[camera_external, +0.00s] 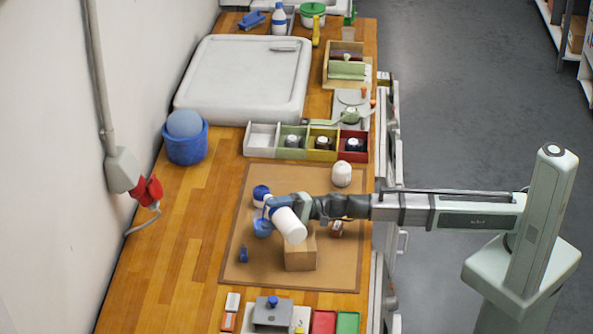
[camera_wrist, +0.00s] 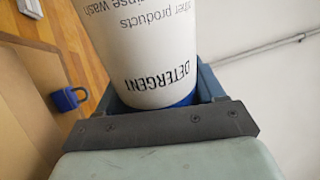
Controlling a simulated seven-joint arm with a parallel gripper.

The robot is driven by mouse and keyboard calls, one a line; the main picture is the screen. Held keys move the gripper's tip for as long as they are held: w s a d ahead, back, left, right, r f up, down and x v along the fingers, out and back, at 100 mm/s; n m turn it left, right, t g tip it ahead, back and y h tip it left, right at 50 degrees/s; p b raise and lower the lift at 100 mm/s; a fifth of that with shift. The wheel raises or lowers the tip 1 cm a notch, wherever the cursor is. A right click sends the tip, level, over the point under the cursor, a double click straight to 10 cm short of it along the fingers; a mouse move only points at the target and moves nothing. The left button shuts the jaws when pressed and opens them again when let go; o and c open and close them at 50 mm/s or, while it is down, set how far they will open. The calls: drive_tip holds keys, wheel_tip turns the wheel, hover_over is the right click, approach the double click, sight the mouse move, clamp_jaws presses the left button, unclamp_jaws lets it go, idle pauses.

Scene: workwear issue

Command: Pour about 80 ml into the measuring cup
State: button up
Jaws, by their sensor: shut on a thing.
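My gripper (camera_external: 279,207) is shut on a white bottle (camera_external: 291,226). It is tilted well over, above the brown mat. In the wrist view the bottle (camera_wrist: 160,45) fills the space between the fingers and carries the printed word DETERGENT, with blue at its lower end. A small blue cup-like thing (camera_external: 263,228) stands just left of the bottle and may be the measuring cup; its contents and any markings are too small to tell. No stream of liquid is visible. The bottle's mouth cannot be made out.
A cardboard-coloured block (camera_external: 300,257) stands below the bottle. A blue-and-white container (camera_external: 261,195), a white rounded jar (camera_external: 341,174) and a blue padlock (camera_external: 243,254) are on the mat (camera_external: 330,275). The padlock also shows in the wrist view (camera_wrist: 66,100). Coloured bins (camera_external: 262,140) stand behind.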

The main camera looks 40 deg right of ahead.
drive_tip(key=n, duration=0.1)
drive_tip(key=n+g, duration=0.1)
drive_tip(key=shift+s+r+n, duration=0.1)
drive_tip(key=shift+r+n, duration=0.2)
drive_tip(key=shift+n, duration=0.1)
drive_tip(key=shift+s+a+r+n+g, duration=0.1)
drive_tip(key=shift+s+n+g, duration=0.1)
drive_tip(key=shift+n, duration=0.4)
drive_tip(key=shift+s+r+n+g, duration=0.1)
drive_tip(key=shift+n+g, duration=0.1)
drive_tip(key=shift+n, duration=0.4)
drive_tip(key=shift+w+r+n, duration=0.1)
drive_tip(key=shift+r+n, duration=0.05)
drive_tip(key=shift+n, duration=0.35)
drive_tip(key=shift+r, duration=0.1)
idle(0.4)
